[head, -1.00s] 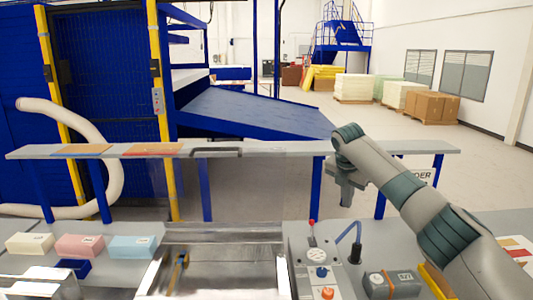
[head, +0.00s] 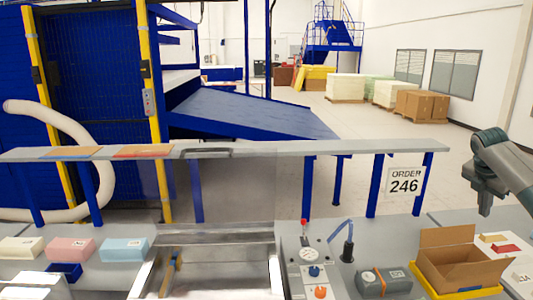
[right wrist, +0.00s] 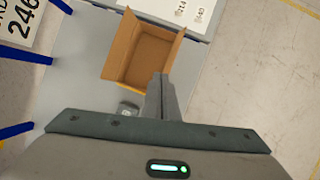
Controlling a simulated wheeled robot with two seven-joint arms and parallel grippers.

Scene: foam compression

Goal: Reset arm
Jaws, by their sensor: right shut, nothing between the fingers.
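My right gripper (head: 484,206) hangs at the right edge of the head view, above and beyond the open cardboard box. In the right wrist view its fingers (right wrist: 161,82) are together and empty, pointing toward the box. The cardboard box (head: 458,258) stands on the right of the bench with its flaps open; it also shows in the right wrist view (right wrist: 142,55) and looks empty inside there. My left gripper is not in view.
Cream (head: 21,247), pink (head: 70,249) and light blue (head: 124,250) foam blocks lie on the left bench. A metal tray (head: 215,237) sits in the middle, beside a control panel (head: 306,270). A grey device (head: 383,282) and an "ORDER 246" sign (head: 404,186) are at right.

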